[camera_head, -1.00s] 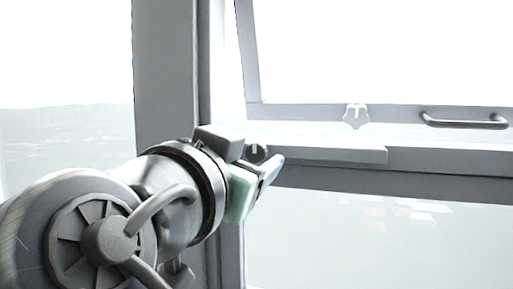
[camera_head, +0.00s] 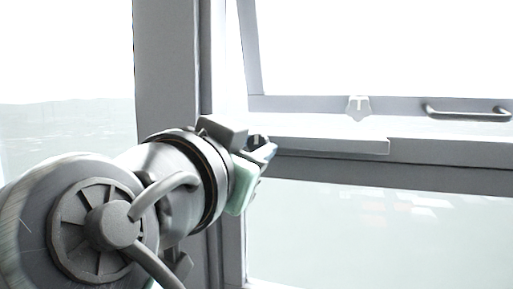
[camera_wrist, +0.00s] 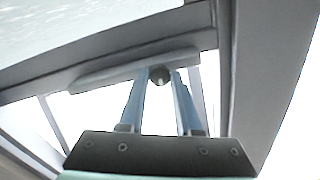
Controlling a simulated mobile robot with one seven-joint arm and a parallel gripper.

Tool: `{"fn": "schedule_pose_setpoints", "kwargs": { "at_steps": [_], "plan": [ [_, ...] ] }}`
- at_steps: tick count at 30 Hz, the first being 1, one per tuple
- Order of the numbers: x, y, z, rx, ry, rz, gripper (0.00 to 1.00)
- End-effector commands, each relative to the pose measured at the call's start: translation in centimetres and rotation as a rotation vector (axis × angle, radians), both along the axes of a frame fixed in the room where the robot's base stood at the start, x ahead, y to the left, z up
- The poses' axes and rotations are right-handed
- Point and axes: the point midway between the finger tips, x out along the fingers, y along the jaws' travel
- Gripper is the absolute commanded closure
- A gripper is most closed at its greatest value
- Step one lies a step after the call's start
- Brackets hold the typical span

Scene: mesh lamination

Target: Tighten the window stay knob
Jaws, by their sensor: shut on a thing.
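The stay knob (camera_head: 256,141) is small, dark and round with a pale mark, at the left end of the grey ledge under the window sash. My gripper (camera_head: 262,153) is at this knob, and its fingers partly hide it in the head view. In the wrist view the dark knob (camera_wrist: 159,77) sits between the tips of the two blue fingers of my gripper (camera_wrist: 160,74), which are shut on it. How far the knob is turned cannot be told.
A white lobed knob (camera_head: 358,107) and a grey bar handle (camera_head: 467,113) are on the sash to the right. The ledge (camera_head: 335,146) runs right from my gripper. A thick grey post (camera_head: 168,70) stands behind my arm.

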Motion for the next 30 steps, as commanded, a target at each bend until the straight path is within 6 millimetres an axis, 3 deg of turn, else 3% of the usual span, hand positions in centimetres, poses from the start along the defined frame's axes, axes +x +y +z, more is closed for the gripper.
{"fn": "schedule_pose_setpoints", "kwargs": {
  "at_steps": [8, 30],
  "plan": [
    [-0.02, 0.16, -0.21, 0.165, -0.054, 0.004, 1.00],
    [-0.05, 0.09, -0.19, 0.830, -0.270, 0.000, 1.00]
  ]
}}
